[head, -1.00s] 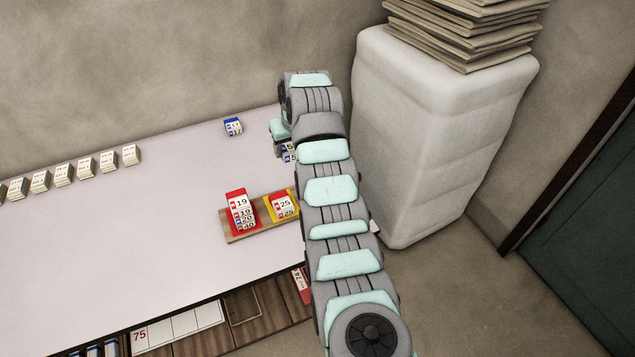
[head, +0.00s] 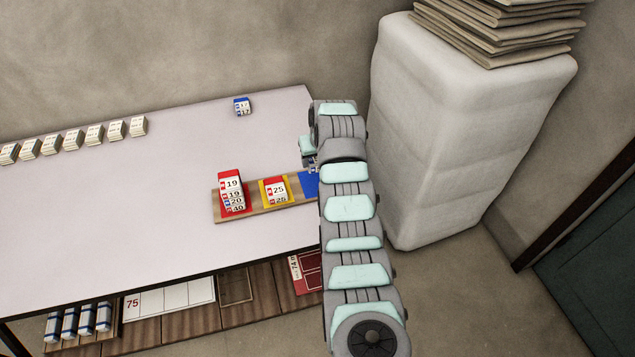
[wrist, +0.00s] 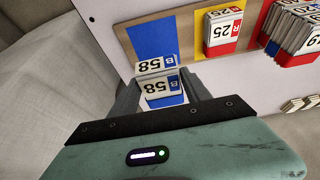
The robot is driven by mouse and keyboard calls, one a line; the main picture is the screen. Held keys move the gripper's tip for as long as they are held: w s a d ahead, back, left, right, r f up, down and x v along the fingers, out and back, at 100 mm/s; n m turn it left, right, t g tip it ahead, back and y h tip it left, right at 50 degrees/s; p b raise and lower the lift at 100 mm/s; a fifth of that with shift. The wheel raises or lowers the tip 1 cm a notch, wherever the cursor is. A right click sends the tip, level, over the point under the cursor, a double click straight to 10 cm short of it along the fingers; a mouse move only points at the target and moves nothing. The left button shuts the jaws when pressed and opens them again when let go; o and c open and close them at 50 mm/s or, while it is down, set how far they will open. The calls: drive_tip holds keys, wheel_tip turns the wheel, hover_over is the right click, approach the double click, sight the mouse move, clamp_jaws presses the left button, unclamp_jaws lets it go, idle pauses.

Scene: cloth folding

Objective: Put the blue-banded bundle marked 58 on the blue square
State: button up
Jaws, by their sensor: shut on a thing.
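The blue-banded bundle marked 58 (wrist: 160,86) is between the two fingers of my gripper (wrist: 163,92) in the wrist view. My gripper is shut on it. The blue square (wrist: 163,35) lies just beyond the bundle, on the end of a wooden board; the bundle overlaps its near edge in the picture. I cannot tell whether the bundle touches the board. In the head view, my gripper (head: 309,160) is just behind the blue square (head: 309,184). My arm hides part of the square there, and the bundle is mostly hidden.
The wooden board (head: 252,210) also bears a red-banded bundle marked 25 (head: 276,190) on yellow and a stack topped by 19 (head: 231,190) on red. A blue-banded bundle (head: 242,106) stands at the back. Several white bundles (head: 72,140) line the left. A white padded block (head: 455,140) stands right.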

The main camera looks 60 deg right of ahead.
sight(316, 184)
wheel_tip(316, 184, down, 9)
drive_tip(key=shift+s+f+b, duration=0.1)
drive_tip(key=shift+f+b, duration=0.1)
drive_tip(key=shift+b, duration=0.65)
drive_tip(key=shift+r, duration=0.1)
drive_tip(key=o, duration=1.4)
drive_tip(key=shift+r, duration=0.65)
drive_tip(key=p+v, duration=0.2)
drive_tip(key=v, duration=0.8)
drive_tip(key=shift+s+a+r+p, duration=0.15)
drive_tip(key=shift+r+p, duration=0.2)
